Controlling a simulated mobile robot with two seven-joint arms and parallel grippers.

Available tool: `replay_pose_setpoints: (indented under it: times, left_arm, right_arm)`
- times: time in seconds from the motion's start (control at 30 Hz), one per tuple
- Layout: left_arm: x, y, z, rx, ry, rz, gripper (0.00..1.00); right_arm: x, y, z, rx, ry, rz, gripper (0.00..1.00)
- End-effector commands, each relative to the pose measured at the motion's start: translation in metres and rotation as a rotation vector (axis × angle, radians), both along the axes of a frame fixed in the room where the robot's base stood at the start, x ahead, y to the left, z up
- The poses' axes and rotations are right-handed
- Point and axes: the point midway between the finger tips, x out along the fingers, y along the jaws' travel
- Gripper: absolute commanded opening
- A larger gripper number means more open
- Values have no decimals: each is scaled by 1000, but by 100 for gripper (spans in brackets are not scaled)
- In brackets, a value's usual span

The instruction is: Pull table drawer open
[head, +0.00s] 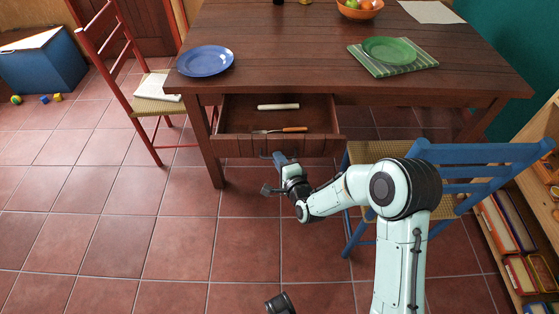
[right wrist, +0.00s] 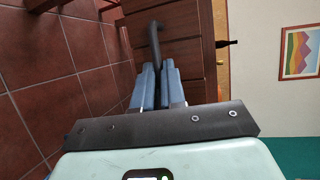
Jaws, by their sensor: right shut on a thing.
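The wooden table (head: 300,60) has a drawer (head: 230,140) that stands open toward me in the head view. Inside it lie a pale rod-shaped item (head: 278,107) and an orange-handled utensil (head: 294,129). A dark curved handle (head: 264,154) sits on the drawer front; it also shows in the right wrist view (right wrist: 155,42). My right gripper (head: 280,158) is at the drawer front, and its blue fingers (right wrist: 154,82) are shut on the handle. A small dark part at the bottom edge of the head view may be my left arm; its fingers are not seen.
A blue chair (head: 470,157) stands close to the right of my right arm. A red chair (head: 115,75) is at the left. Blue plate (head: 205,61), green plate (head: 389,50) and fruit bowl (head: 360,9) are on the table. The tiled floor at front left is clear.

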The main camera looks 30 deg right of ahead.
Motion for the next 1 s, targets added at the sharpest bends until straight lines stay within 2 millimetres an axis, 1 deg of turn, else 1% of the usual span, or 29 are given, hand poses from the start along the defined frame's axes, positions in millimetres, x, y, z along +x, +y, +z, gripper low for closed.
replay_pose_setpoints:
  times: [0.13, 0.17, 0.2, 0.23, 0.5, 0.63, 0.77, 1.0]
  left_arm:
    - [0, 0, 0, 0, 0, 0, 43]
    - [0, 0, 0, 0, 0, 0, 43]
    - [0, 0, 0, 0, 0, 0, 43]
    - [0, 0, 0, 0, 0, 0, 43]
    - [0, 0, 0, 0, -1, 0, 43]
    - [3, 0, 3, 0, -12, -1, 43]
    - [12, -2, 12, 1, -40, -3, 43]
    - [31, -4, 29, 6, -105, -6, 43]
  right_arm:
    - [0, -2, 0, -1, -1, -3, 0]
    - [0, -2, 0, -1, -1, -3, 20]
    - [0, -2, 0, -1, -1, -3, 33]
    - [0, -1, 0, -1, -1, -3, 35]
    - [0, -1, 0, 0, -1, -1, 35]
    - [-8, 1, 2, 0, 1, -1, 35]
    - [-30, 4, 7, 0, 1, -1, 35]
    - [-86, 12, 18, 0, 2, -3, 35]
